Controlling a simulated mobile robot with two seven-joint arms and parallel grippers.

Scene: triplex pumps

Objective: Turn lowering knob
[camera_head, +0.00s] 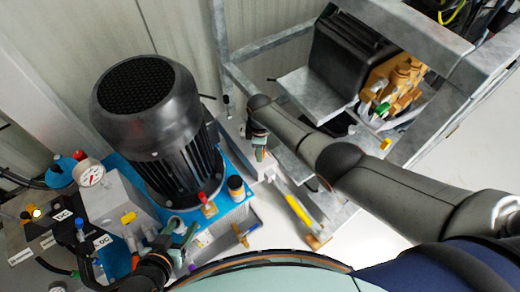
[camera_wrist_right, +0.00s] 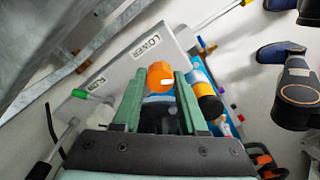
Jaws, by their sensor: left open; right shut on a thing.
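An orange knob (camera_wrist_right: 160,77) shows in the right wrist view on a grey panel (camera_wrist_right: 120,75). An upside-down label (camera_wrist_right: 146,47) beside it seems to read LOWER. My right gripper (camera_wrist_right: 158,85) has its green fingers on either side of the knob and is shut on it. In the head view the right gripper (camera_head: 260,152) points down beside the steel frame, and the knob is hidden there. My left gripper (camera_head: 181,234) is open at the lower left, among the valves in front of the motor. I cannot tell whether it touches any of them.
A large black motor (camera_head: 160,120) stands on a blue base (camera_head: 225,205) between my grippers. A pressure gauge (camera_head: 89,172) and hoses are at the left. A yellow-handled lever (camera_head: 297,210) and the galvanized frame (camera_head: 300,45) lie near my right arm.

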